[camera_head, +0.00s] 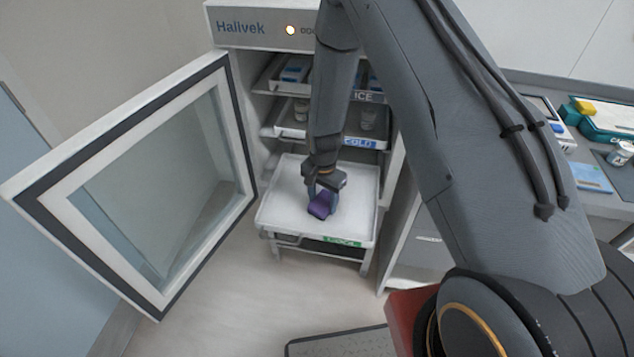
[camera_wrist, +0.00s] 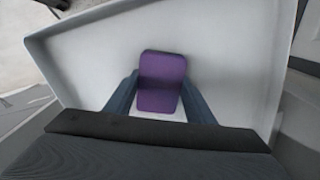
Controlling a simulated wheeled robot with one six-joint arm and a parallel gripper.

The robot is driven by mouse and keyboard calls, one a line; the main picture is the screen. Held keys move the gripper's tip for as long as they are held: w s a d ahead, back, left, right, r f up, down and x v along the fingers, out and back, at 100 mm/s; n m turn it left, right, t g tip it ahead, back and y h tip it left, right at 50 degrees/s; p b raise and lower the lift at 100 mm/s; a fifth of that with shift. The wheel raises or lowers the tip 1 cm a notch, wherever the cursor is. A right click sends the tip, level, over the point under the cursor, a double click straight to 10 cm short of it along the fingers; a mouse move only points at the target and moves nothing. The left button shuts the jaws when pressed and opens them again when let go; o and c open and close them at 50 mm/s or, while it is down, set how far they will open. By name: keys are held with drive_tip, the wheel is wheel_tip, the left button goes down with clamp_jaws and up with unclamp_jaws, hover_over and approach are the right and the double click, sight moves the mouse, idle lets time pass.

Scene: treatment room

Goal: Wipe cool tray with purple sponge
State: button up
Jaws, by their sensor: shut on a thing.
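The purple sponge (camera_head: 321,206) is between the fingers of my gripper (camera_head: 322,192), which is shut on it over the lowest, pulled-out white tray. This tray (camera_head: 276,208) has a green label (camera_head: 343,242) on its front; I take it for the cool tray, though the label's word is hard to read. In the wrist view the sponge (camera_wrist: 161,80) sits between both fingers of my gripper (camera_wrist: 160,95), with the white tray floor (camera_wrist: 90,60) behind it. The sponge is low in the tray; I cannot tell whether it touches the floor.
The fridge door (camera_head: 140,180) stands open at the left. Above are a tray marked COLD (camera_head: 360,144) holding cups and a shelf marked ICE (camera_head: 368,97) with blue packs. At the right, a counter holds a teal tray (camera_head: 600,125) with a yellow sponge (camera_head: 585,107).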

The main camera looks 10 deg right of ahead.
sight(319, 201)
drive_tip(key=shift+w+a+r, duration=0.15)
drive_tip(key=shift+w+a, duration=0.05)
drive_tip(key=shift+a, duration=0.25)
drive_tip(key=shift+a+r, duration=0.15)
wheel_tip(319, 201, up, 3)
drive_tip(key=shift+f+p, duration=0.2)
drive_tip(key=shift+p, duration=0.5)
drive_tip(key=shift+r+p, duration=1.35)
drive_tip(key=shift+r, duration=1.1)
